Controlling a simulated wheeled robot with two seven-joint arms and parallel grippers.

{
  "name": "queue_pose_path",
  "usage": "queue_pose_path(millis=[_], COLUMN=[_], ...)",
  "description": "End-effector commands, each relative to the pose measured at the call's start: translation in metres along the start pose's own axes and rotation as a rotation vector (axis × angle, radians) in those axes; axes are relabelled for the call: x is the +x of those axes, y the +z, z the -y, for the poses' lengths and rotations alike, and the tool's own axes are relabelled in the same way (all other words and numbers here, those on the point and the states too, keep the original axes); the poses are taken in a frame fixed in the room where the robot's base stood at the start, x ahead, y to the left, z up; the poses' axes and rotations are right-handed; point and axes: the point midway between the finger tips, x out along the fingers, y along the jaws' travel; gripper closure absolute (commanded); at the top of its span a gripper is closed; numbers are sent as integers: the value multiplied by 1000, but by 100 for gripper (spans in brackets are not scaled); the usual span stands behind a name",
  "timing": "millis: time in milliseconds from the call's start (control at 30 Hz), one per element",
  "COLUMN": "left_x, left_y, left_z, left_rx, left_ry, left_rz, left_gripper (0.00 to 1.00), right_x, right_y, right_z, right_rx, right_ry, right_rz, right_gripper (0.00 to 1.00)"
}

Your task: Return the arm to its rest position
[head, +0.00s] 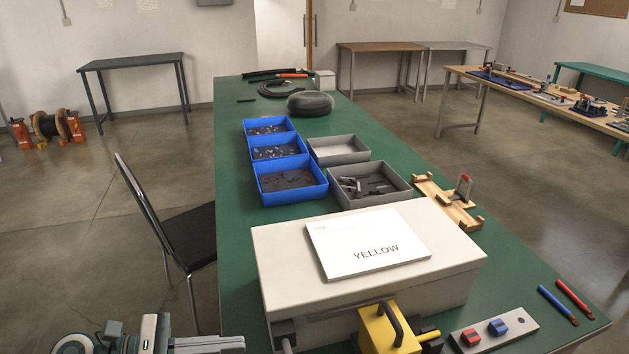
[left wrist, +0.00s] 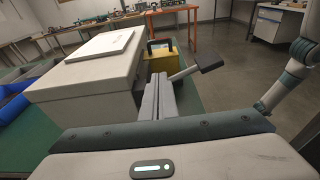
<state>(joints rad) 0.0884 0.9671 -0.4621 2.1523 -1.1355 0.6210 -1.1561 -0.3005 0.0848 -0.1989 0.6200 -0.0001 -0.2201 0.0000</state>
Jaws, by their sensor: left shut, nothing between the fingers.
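My left gripper (head: 238,344) is at the bottom edge of the head view, left of the front of the white box. Its grey fingers point to the right and are together. In the left wrist view the left gripper (left wrist: 158,98) shows two long fingers shut with nothing between them, above and in front of the table edge. A white and grey arm link of mine stands at the right of the left wrist view. I see no right gripper in the head view.
A white box (head: 280,262) with a YELLOW card (head: 350,262) stands on the green table (head: 232,225). A yellow block (head: 385,330) with a black handle is before it.

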Motion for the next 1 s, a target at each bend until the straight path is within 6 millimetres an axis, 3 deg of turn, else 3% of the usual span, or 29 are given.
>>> queue_pose_path(millis=[367, 667, 867, 1000], left_x=[9, 12, 1, -20], left_y=[20, 47, 58, 47], left_z=[-7, -26, -51, -74], left_rx=[-134, -377, -682, -1015], left_ry=[75, 198, 337, 476], left_rz=[122, 318, 537, 750], left_gripper=[100, 100, 100, 100], right_x=[0, 0, 0, 0], right_y=[-2, -2, -2, -2], right_z=[6, 5, 6, 6], right_rx=[3, 2, 1, 1], right_ry=[-6, -5, -6, -6], right_rz=[-2, -2, -2, -2], right_gripper=[69, 69, 69, 69])
